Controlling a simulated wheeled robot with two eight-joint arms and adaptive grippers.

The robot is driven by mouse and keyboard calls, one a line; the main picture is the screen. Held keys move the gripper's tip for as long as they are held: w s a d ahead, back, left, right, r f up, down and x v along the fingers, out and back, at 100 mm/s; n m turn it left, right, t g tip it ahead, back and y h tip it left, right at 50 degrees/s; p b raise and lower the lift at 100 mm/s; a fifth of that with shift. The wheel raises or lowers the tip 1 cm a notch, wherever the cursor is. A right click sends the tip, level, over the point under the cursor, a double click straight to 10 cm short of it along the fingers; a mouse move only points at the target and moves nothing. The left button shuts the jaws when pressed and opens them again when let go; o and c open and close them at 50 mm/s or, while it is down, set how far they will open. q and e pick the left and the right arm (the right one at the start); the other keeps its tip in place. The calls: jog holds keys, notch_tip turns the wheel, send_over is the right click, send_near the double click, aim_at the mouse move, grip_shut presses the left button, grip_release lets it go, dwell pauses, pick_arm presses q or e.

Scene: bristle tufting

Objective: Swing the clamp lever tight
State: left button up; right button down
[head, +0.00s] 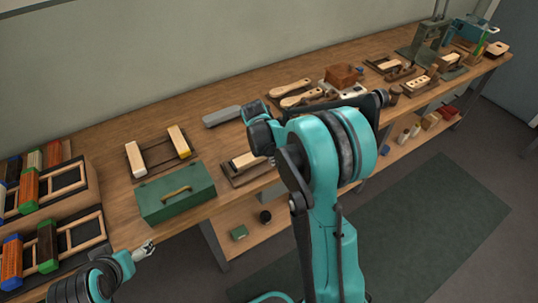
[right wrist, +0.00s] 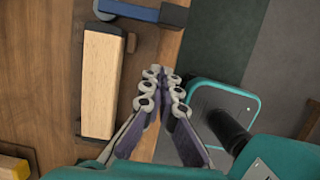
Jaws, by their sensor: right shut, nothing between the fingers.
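A pale wooden block (right wrist: 98,85) sits in a dark brown fixture (right wrist: 142,62) at the bench edge. It also shows in the head view (head: 243,160), beside my right arm. A blue bar with a dark end block, seemingly the clamp lever (right wrist: 130,12), lies across the fixture's top end in the right wrist view. My right gripper (right wrist: 163,76) is shut and empty to the right of the block, apart from the lever. In the head view my arm hides most of it. My left gripper (head: 144,249) is low at left, away from the fixture; its finger gap is unclear.
A green box (head: 177,203) with a wooden handle stands left of the fixture. Racks of coloured brushes (head: 45,245) lie at far left. A grey bar (head: 222,117) and wooden brush handles (head: 290,88) lie behind. A lower shelf (head: 240,218) is under the bench.

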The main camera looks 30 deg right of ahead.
jog(key=shift+w+d+b, duration=0.15)
jog(key=shift+d+b, duration=0.3)
jog(key=shift+d, duration=1.55)
